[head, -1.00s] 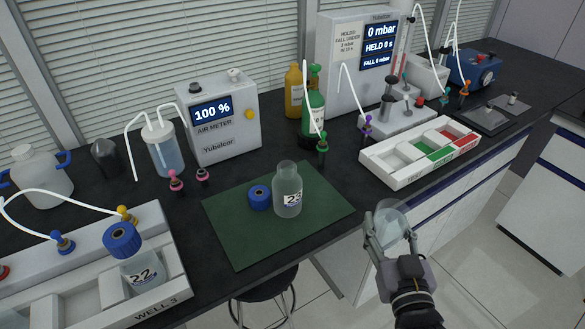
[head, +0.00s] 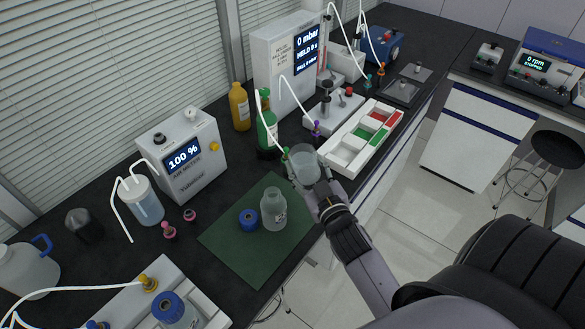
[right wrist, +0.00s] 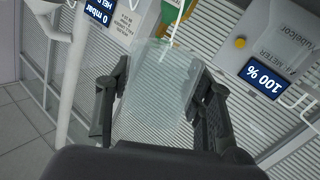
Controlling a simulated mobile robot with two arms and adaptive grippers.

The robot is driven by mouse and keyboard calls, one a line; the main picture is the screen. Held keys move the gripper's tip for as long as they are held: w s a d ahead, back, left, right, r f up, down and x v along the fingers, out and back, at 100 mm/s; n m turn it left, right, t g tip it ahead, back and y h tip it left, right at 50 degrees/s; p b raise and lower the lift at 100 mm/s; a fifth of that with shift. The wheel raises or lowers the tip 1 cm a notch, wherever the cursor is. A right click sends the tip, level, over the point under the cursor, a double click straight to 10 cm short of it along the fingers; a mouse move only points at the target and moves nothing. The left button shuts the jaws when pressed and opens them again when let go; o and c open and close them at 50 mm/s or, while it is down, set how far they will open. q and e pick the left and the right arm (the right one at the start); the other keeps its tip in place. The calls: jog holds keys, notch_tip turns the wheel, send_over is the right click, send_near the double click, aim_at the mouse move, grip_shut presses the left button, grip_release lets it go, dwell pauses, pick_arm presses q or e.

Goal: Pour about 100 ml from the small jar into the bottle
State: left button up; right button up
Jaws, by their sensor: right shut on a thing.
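The small jar (head: 304,168) is clear and open-topped. My right gripper (head: 307,178) is shut around it and holds it in the air, up and right of the bottle in the head view. In the right wrist view the jar (right wrist: 155,95) sits between both fingers. I cannot tell its liquid level. The bottle (head: 273,211), clear and uncapped, stands upright on the green mat (head: 240,255); the jar is apart from it. A blue cap (head: 249,220) lies on the mat left of the bottle. My left gripper is not in view.
The air meter (head: 184,158) stands behind the mat. A green gas bottle (head: 266,130) and a white tray with colored compartments (head: 345,158) are near the jar. A rack with a blue-capped bottle (head: 172,308) is at front left. The mat's front part is clear.

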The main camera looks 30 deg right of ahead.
aim_at(302, 182)
jog(key=shift+w+a+r+p, duration=0.2)
jog(key=shift+w+r+p, duration=0.1)
jog(key=shift+w+r, duration=0.2)
jog(key=shift+f+n+b, duration=0.3)
jog(key=shift+f+b, duration=0.2)
jog(key=shift+b, duration=0.1)
jog(key=shift+a+f+b, duration=0.15)
jog(key=shift+f+b, duration=0.05)
jog(key=shift+b, duration=0.1)
jog(key=shift+w+a+f+n+b, duration=0.1)
jog(key=shift+a+f+n+b, duration=0.45)
jog(key=shift+b, duration=0.2)
jog(key=shift+f+n+b, duration=0.3)
jog(key=shift+n+b, duration=0.15)
jog(key=shift+d+f+n+b, duration=0.2)
jog(key=shift+f+n+b, duration=0.15)
jog(key=shift+n+b, duration=0.15)
jog(key=shift+r, duration=0.15)
pick_arm(q)
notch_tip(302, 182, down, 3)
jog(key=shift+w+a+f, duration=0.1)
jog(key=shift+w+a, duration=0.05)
jog(key=shift+p, duration=0.4)
pick_arm(e)
jog(key=shift+r+n, duration=0.1)
jog(key=shift+n, duration=0.2)
